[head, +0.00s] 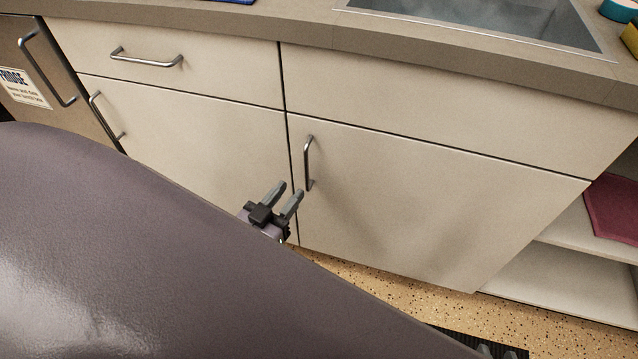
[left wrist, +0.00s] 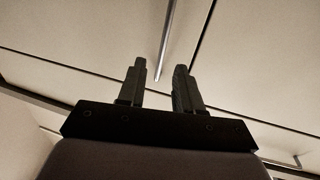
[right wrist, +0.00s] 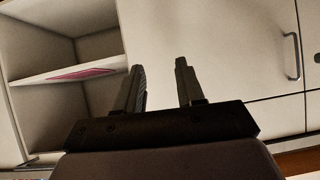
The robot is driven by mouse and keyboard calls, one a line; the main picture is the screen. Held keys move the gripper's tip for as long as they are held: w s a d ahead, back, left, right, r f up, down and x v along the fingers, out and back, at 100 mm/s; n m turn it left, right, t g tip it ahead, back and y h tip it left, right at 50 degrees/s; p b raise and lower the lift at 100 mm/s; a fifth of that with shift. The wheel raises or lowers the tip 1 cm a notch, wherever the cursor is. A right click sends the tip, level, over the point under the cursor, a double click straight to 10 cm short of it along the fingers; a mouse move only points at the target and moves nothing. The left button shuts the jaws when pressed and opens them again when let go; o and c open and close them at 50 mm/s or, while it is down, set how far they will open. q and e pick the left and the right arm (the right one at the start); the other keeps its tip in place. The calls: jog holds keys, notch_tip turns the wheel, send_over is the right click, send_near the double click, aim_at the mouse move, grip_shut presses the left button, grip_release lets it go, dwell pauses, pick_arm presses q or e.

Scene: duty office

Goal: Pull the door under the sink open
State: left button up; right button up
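The door under the sink (head: 400,205) is a cream panel, shut flush with the cabinet front. Its upright metal bar handle (head: 308,163) is near its left edge. My left gripper (head: 279,190) is open and empty, just left of and below the handle in the head view. In the left wrist view the handle (left wrist: 170,40) runs down toward the gap between the fingertips, without visible contact. My right gripper (right wrist: 158,64) is open and empty, facing the door panel (right wrist: 215,45) from low down. Only its fingertips show at the head view's bottom edge.
The sink (head: 480,18) is set in the countertop (head: 250,18) above. Another door (head: 190,140) and a drawer (head: 215,72) are left of the sink door. Open shelves with a dark red cloth (head: 612,205) are at right. A fridge (head: 25,70) is far left. Speckled floor lies below.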

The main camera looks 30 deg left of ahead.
pick_arm(q)
jog(key=w+b, duration=0.1)
jog(key=w, duration=0.6)
jog(key=shift+w+a+f, duration=0.15)
jog(key=shift+w+a, duration=0.1)
jog(key=shift+a, duration=0.05)
grip_shut()
dwell(1.4)
